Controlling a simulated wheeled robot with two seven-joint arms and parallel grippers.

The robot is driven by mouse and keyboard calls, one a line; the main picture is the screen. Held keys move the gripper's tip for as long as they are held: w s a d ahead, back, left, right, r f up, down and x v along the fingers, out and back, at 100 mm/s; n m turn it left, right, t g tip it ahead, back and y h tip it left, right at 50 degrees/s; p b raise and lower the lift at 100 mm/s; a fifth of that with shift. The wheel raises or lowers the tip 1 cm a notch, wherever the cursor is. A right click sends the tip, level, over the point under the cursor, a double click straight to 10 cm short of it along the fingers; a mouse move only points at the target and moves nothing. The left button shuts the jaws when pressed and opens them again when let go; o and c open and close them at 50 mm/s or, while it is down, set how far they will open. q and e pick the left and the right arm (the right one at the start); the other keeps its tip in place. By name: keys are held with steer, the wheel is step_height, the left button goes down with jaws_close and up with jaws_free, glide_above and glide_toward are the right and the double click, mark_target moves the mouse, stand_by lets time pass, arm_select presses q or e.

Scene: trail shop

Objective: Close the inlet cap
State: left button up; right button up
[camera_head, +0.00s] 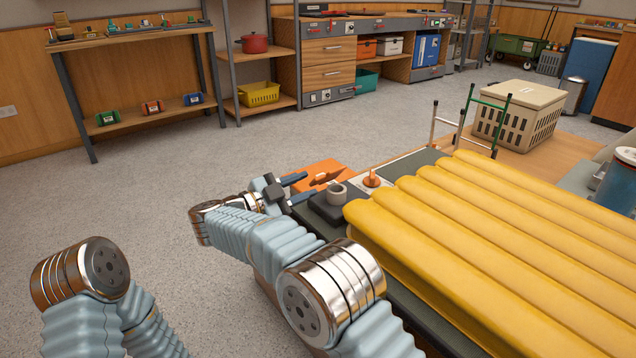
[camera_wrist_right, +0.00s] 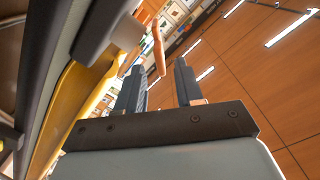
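A yellow ribbed air pad (camera_head: 470,220) lies on a dark-topped bench. At its near left corner is a dark block (camera_head: 326,208) with a round grey fitting (camera_head: 337,192). Beside it an orange knob (camera_head: 371,179) stands on a pale plate. I cannot tell which part is the inlet cap. My right gripper (camera_head: 302,188) is open and empty, left of the grey fitting and apart from it. In the right wrist view its fingers (camera_wrist_right: 158,82) are spread, with the block (camera_wrist_right: 98,30) at upper left and an orange part (camera_wrist_right: 158,48) beyond the fingertips. My left gripper is out of view.
An orange case (camera_head: 318,172) lies just behind my right gripper. A green-and-white frame (camera_head: 486,118) and a beige crate (camera_head: 520,112) stand behind the pad. Shelves and workbenches line the back wall. Open floor lies to the left.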

mark_target(312, 182)
steer(key=shift+x, duration=2.35)
steer(key=shift+c, duration=0.4)
